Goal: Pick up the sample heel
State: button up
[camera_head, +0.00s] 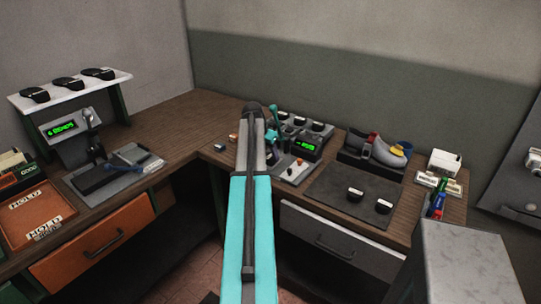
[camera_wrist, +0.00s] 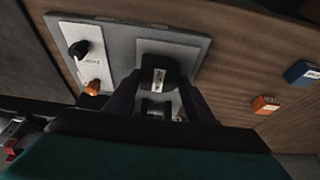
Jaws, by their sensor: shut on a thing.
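In the wrist view, the dark fingers of my gripper (camera_wrist: 160,92) are on either side of a black heel with a pale label (camera_wrist: 158,76), and the jaws are shut on it. I take this for the sample heel; the label is too small to read. The heel is over a grey plate (camera_wrist: 195,44), and I cannot tell whether it touches it. Another pale-labelled dark piece (camera_wrist: 155,110) shows below it, partly hidden by my gripper. In the head view, my own arm hides the gripper and the held heel.
A white panel with a black knob (camera_wrist: 82,50) is left of the fingers. Blue (camera_wrist: 302,72) and orange (camera_wrist: 266,104) blocks lie right on the wood. In the head view, a dark mat (camera_head: 335,200) carries two black heels, and a grey shoe (camera_head: 388,152) stands behind it.

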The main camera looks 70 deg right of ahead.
aim_at(268, 156)
jog(key=shift+r, duration=0.1)
jog(key=shift+r+b, duration=0.75)
jog(key=shift+r, duration=0.85)
jog(key=s+a+b, duration=0.1)
jog(key=s+a, duration=0.2)
jog(key=a, duration=0.4)
jog(key=s+a+r+b, duration=0.1)
jog(key=s+a+b, duration=0.1)
jog(key=a, duration=0.6)
jog(key=shift+s+r, duration=0.3)
jog(key=shift+s, duration=0.15)
jog(key=shift+w, duration=0.15)
